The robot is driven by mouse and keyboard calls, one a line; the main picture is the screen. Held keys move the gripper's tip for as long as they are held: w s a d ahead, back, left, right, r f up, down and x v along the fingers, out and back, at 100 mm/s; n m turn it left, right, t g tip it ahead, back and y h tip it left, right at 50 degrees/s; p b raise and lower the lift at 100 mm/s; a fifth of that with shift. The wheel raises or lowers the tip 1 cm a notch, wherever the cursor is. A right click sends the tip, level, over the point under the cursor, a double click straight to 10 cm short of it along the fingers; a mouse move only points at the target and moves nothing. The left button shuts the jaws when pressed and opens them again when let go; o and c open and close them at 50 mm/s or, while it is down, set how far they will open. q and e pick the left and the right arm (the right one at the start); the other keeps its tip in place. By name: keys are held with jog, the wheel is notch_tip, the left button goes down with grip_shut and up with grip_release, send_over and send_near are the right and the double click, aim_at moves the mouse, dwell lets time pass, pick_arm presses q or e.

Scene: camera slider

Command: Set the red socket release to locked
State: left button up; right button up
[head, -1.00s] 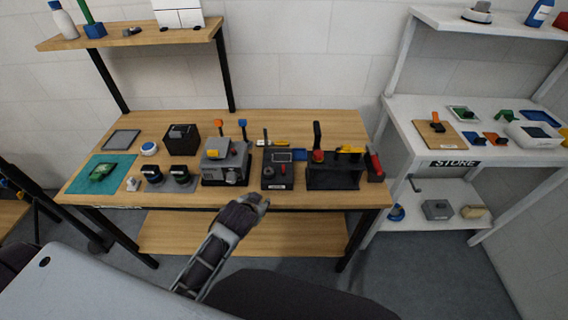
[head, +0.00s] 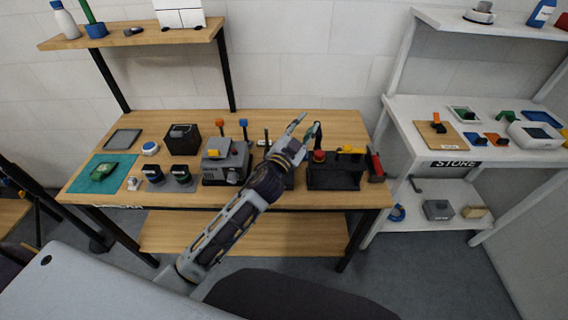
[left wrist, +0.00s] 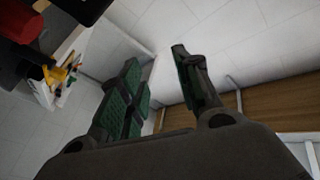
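A red lever-like part (head: 376,165) stands on a dark block at the right end of the wooden table. A red round knob (head: 319,156) sits on a black fixture (head: 333,178) just left of it. I cannot tell which of the two is the socket release, nor its setting. My left gripper (head: 308,127) is raised above the table, near the black fixture's left end and apart from the red lever. In the left wrist view its green-padded fingers (left wrist: 157,58) are spread with nothing between them. A red part (left wrist: 24,20) shows at that view's upper left. My right gripper is not seen.
A grey machine (head: 225,163) with a yellow top stands left of my arm, with small dark cups (head: 153,173) beyond. My forearm partly hides a dark control box. A white shelf unit (head: 400,125) stands to the right.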

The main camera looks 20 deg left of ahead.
pick_arm(q)
jog(key=s+d+r+m+g+h, duration=0.2)
jog(key=d+r+m+g+h, duration=0.2)
jog(key=d+r+m+h, duration=0.65)
jog(key=s+d+f+m+g+h, duration=0.2)
jog(key=s+d+f+m+g, duration=0.2)
jog(key=d+f+m+g, duration=0.7)
jog(key=w+a+f+m+g+y, duration=0.3)
jog(key=a+f+m+g+y, duration=0.15)
jog(key=a+y, duration=0.55)
jog(key=w+a+n+y, duration=0.2)
jog(key=a+y, duration=0.5)
jog(key=a, duration=1)
jog(key=shift+w+a+r, duration=0.4)
jog(key=shift+w+r, duration=0.05)
jog(key=shift+w, duration=0.05)
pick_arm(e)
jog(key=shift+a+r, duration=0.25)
